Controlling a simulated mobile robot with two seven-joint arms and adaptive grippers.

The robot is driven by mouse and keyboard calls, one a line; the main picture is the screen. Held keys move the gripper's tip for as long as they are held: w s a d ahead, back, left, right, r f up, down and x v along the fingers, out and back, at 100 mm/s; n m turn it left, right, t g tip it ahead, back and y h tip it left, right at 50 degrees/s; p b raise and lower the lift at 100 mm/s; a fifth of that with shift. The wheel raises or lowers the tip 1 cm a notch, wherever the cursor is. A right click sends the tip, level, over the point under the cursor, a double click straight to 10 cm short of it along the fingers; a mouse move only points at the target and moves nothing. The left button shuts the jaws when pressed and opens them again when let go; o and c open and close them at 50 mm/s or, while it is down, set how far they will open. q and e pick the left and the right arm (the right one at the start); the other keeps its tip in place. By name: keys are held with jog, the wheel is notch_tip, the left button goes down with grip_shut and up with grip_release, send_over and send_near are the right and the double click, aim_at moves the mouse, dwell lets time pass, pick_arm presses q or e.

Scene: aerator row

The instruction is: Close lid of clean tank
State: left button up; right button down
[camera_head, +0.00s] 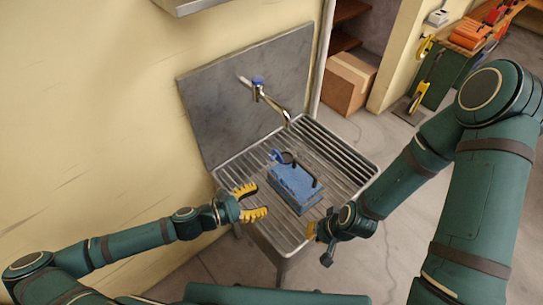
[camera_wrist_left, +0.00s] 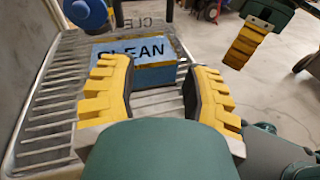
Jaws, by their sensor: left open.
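The blue tank (camera_head: 293,184) sits on the slatted metal basin (camera_head: 341,159), with dark curved parts along its upper side. In the left wrist view, the tank (camera_wrist_left: 155,75) carries dark letters reading CLEAN, and partly cut-off letters show on a grey surface behind it. I cannot tell how far its lid is open. My left gripper (camera_head: 259,201) is open and empty, left of the tank in the head view; its yellow fingers (camera_wrist_left: 160,80) frame the tank in the wrist view without visibly touching it. My right gripper (camera_head: 312,231) is at the basin's front edge; its jaws are unclear.
A tap (camera_head: 271,99) with a blue knob reaches over the basin from the grey backsplash (camera_head: 215,105). A cardboard box (camera_head: 348,84) stands on the floor behind. A green cabinet (camera_head: 444,75) with orange items is at the back right. Open floor lies right of the basin.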

aim_at(271, 157)
pick_arm(q)
jog(key=w+a+r+n+t, duration=0.3)
jog(key=a+n+t, duration=0.1)
jog(key=a, duration=0.3)
jog(key=shift+y, duration=0.5)
jog(key=b+x, duration=0.1)
jog(key=x, duration=1.3)
jog(key=shift+w+a+r+b, duration=0.1)
jog(key=shift+w+b, duration=0.05)
jog(key=shift+b, duration=0.15)
grip_shut()
